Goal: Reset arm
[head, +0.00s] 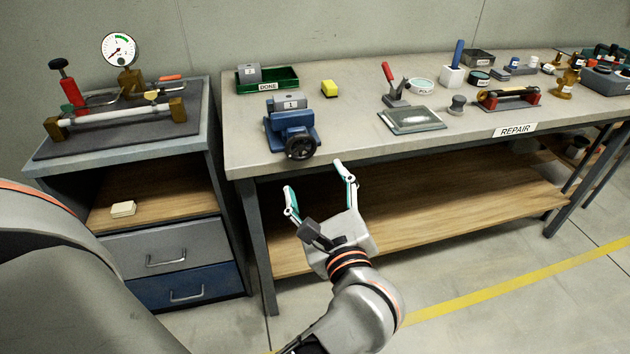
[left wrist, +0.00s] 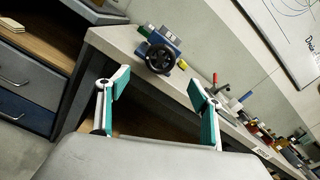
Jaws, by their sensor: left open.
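My left gripper (head: 316,181) is open and empty. In the head view it is in front of the repair bench (head: 350,146), near the front edge, with its fingers spread and pointing toward the bench. In the left wrist view its two teal-padded fingers (left wrist: 160,104) stand apart with nothing between them. A blue vise (head: 290,128) with a black handwheel holds a grey block marked 1 (head: 289,102) beyond the fingertips. The vise also shows in the left wrist view (left wrist: 162,50). My right gripper is in neither view.
A green DONE tray (head: 283,83) holds a grey block. A side cabinet (head: 120,148) with a gauge rig stands left. Floor in front is clear.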

